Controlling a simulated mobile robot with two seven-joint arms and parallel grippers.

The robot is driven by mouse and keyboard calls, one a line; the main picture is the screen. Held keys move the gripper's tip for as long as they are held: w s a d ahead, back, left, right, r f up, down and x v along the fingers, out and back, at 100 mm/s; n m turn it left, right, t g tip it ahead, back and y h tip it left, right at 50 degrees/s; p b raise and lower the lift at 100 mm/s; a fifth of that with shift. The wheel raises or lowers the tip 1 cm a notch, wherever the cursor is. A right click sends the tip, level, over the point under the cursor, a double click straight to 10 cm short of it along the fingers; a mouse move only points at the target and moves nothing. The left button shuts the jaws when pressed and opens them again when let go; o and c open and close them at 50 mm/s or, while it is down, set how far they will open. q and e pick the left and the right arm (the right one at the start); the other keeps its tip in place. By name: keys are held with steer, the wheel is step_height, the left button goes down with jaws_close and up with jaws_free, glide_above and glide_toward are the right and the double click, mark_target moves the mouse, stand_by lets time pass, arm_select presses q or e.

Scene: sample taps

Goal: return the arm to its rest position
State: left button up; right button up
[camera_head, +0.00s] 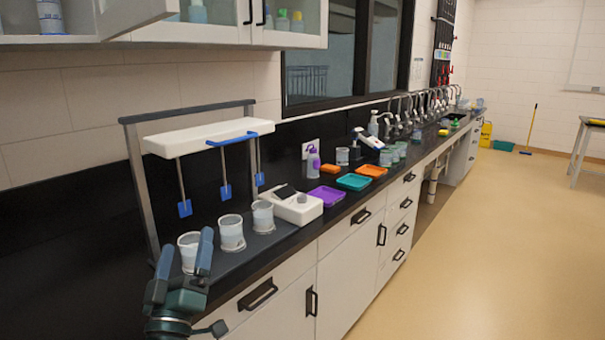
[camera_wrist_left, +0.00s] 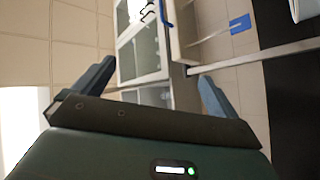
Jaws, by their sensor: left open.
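My left gripper (camera_head: 187,253) is at the lower left of the head view, above the near end of the counter. Its two blue-grey fingers point up and stand apart with nothing between them. The nearest white cup (camera_head: 189,262) shows just behind the fingers; I cannot tell whether they touch it. In the left wrist view the open fingers (camera_wrist_left: 152,84) frame the wall and cabinets, with no object between them. My right gripper is not in view.
A stirring stand (camera_head: 200,137) with blue paddles rises over several cups. A white device (camera_head: 298,207) and coloured trays (camera_head: 324,195) lie farther along the counter. Wall cabinets (camera_head: 215,32) hang above. Taps (camera_head: 400,110) line the far counter. The floor (camera_head: 480,240) at right is clear.

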arm_select(q)
steer(key=s+d+f+m+g+h, duration=0.2)
steer(key=s+d+f+m+g, duration=0.15)
steer(key=f, duration=0.55)
steer(key=s+d+f+m+g+h, duration=0.25)
steer(key=s+f+m, duration=0.2)
steer(key=f, duration=0.55)
steer(key=s+f+m+g, duration=0.2)
steer(key=s+f+g, duration=0.6)
steer(key=s+f, duration=0.6)
steer(key=shift+s+d+m+y, duration=0.15)
steer(key=shift+s+m+y, duration=0.25)
steer(key=shift+s, duration=0.8)
